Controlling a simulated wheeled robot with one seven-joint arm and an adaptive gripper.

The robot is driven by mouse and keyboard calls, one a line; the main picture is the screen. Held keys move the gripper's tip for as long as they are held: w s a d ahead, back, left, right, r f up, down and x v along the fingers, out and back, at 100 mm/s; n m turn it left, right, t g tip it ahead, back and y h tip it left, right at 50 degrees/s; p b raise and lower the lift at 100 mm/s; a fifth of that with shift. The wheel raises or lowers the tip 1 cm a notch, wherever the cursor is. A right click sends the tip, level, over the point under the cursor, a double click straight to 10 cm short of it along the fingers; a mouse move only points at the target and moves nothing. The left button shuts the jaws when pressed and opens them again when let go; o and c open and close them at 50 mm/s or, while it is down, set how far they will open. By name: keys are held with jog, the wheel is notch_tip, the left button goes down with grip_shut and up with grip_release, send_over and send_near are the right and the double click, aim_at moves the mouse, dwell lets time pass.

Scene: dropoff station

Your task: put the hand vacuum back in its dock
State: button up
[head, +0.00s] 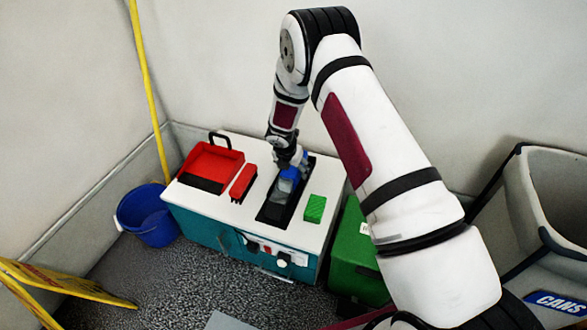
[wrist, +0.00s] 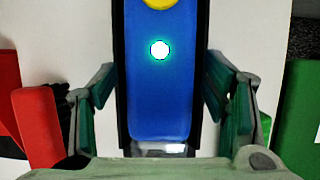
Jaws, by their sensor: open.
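The hand vacuum (head: 287,186) is blue and lies in the long black dock (head: 271,212) on the white station top. In the wrist view its blue body (wrist: 160,105) lies between the dock's black side walls (wrist: 119,60). A yellow part shows at the top edge, and a round white light with a green glow is lit on the body. My gripper (wrist: 160,97) is open, with one green-grey finger on each side of the vacuum and dock, apart from the blue body. In the head view my gripper (head: 289,160) is above the vacuum's far end, partly hiding it.
The white-topped station (head: 225,205) also bears a red bin (head: 212,160), a red block (head: 243,182) and a green block (head: 315,208). A blue bucket (head: 148,215) stands left, a green box (head: 355,255) right, and a grey cans bin (head: 555,200) far right.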

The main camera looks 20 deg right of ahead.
aim_at(289, 173)
jog(key=p+v, duration=0.3)
jog(key=v, duration=0.7)
jog(key=shift+s+r, duration=0.15)
jog(key=shift+r, duration=0.1)
jog(key=s+d+r+m+h, duration=0.1)
jog(key=s+d+r+m, duration=0.2)
jog(key=r, duration=0.5)
jog(key=s+d+r+m, duration=0.2)
jog(key=r+m, duration=0.2)
jog(key=r, duration=0.4)
jog(key=s+d+r+m+g, duration=0.1)
jog(key=s+d+r+m, duration=0.2)
jog(key=s+r+m, duration=0.7)
jog(key=s+a+r+m+y, duration=0.1)
jog(key=s+m, duration=0.3)
jog(key=s, duration=0.7)
jog(key=s+a+r+m+g+y, duration=0.1)
jog(key=s+r+m, duration=0.3)
jog(key=s, duration=0.8)
jog(key=s+a+r+m+g+y, duration=0.1)
jog(key=s+a+r+m, duration=0.2)
jog(key=s, duration=0.8)
jog(key=shift+s+a+m, duration=0.25)
jog(key=shift+a+m, duration=0.15)
jog(key=shift+m, duration=0.1)
jog(key=shift+w, duration=0.2)
